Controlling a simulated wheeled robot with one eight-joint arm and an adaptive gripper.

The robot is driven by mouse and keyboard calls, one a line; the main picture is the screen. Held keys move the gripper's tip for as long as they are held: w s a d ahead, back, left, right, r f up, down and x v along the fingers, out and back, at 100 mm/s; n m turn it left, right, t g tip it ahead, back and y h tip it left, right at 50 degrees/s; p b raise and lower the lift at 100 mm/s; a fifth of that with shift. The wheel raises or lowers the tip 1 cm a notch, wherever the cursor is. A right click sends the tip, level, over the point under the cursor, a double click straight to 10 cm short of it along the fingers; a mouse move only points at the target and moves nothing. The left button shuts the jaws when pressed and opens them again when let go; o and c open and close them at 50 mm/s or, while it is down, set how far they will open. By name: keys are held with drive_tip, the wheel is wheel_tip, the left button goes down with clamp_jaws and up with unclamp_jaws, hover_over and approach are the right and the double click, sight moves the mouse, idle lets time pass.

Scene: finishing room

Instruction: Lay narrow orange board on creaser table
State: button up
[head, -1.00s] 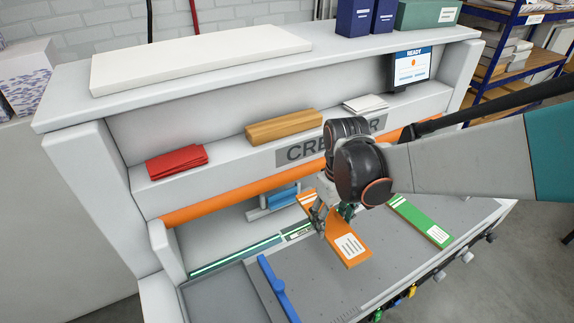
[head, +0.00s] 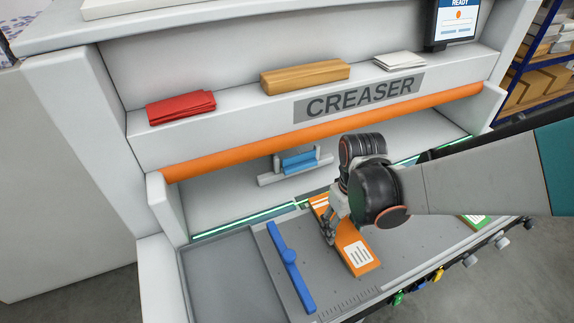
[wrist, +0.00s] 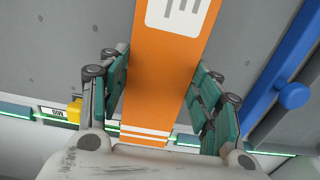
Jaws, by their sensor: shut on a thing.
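The narrow orange board (head: 350,240), with white stripes at its far end and a white label at its near end, is at the grey creaser table (head: 385,270). My gripper (head: 333,226) is shut on the board across its width. In the wrist view the green-faced fingers (wrist: 158,78) stand at both sides of the orange board (wrist: 162,60). The board is parallel or nearly so to the table; I cannot tell whether it touches it. My wrist hides part of its right side in the head view.
A blue bar with a round knob (head: 289,257) lies left of the board. A green board (head: 474,220) is at the right, partly behind my arm. The orange roller (head: 320,133) spans the back. Knobs (head: 437,276) line the front edge. Red sheets (head: 180,107) lie on the ledge.

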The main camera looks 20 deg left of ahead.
sight(341, 229)
drive_tip(key=shift+s+a+f+b, duration=0.15)
drive_tip(key=shift+f+b, duration=0.1)
drive_tip(key=shift+f, duration=0.35)
drive_tip(key=shift+s+f+b, duration=0.1)
drive_tip(key=shift+f+b, duration=0.15)
drive_tip(key=shift+f, duration=0.3)
drive_tip(key=shift+f, duration=0.15)
drive_tip(key=o, duration=1.1)
drive_tip(key=shift+c, duration=0.2)
wheel_tip(341, 229, up, 12)
drive_tip(key=p, duration=0.8)
drive_tip(key=shift+w, duration=0.15)
